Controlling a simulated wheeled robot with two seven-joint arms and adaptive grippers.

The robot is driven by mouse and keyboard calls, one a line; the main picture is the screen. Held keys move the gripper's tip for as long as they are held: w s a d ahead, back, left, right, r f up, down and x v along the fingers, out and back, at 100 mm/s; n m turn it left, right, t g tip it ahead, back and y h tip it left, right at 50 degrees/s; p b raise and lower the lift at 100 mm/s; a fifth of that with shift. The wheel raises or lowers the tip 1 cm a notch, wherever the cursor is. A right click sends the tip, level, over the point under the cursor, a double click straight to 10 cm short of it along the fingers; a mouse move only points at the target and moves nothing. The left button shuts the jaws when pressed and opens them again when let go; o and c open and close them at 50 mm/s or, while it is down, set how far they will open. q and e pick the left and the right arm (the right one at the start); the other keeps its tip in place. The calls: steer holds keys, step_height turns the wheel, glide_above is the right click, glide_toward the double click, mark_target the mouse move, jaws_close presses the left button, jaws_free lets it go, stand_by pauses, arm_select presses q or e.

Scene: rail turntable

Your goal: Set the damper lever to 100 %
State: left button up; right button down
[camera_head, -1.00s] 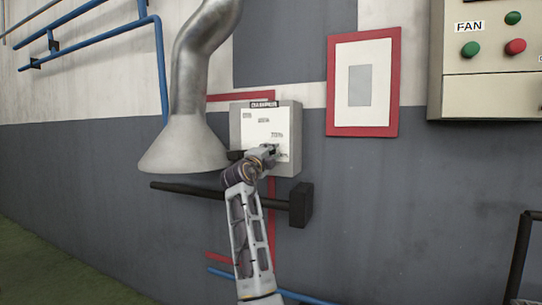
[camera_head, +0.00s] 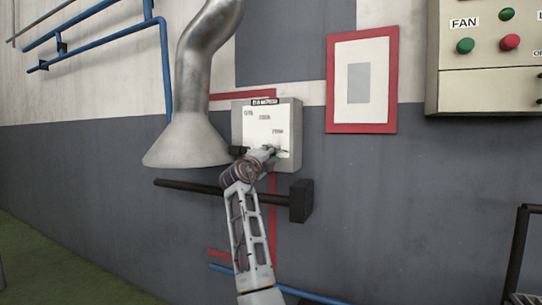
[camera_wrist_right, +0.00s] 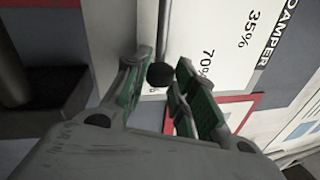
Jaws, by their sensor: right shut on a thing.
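The damper panel (camera_head: 293,108) is a light grey box with a white scale on the wall. It also shows in the right wrist view (camera_wrist_right: 200,28), where DAMPER, 35% and 70% can be read. The damper lever (camera_wrist_right: 160,75) is a thin rod with a black ball at its end. My right gripper (camera_head: 275,151) is at the lower right part of the panel, below the 70% mark. In the wrist view my right gripper (camera_wrist_right: 157,88) has its fingers on either side of the ball, shut on the lever. I see no 100% mark. My left gripper is out of view.
A metal duct with a wide hood (camera_head: 188,142) hangs just left of the panel. A dark bar with a block end (camera_head: 301,201) runs below it. A red-framed sheet (camera_head: 361,80) and a FAN button box (camera_head: 480,92) are to the right.

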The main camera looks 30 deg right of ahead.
steer(key=c, duration=1.1)
jaws_free()
steer(key=shift+a+f, duration=0.1)
steer(key=shift+f, duration=0.05)
steer(key=shift+c, duration=0.2)
steer(key=v, duration=1.2)
steer(key=shift+w, duration=0.1)
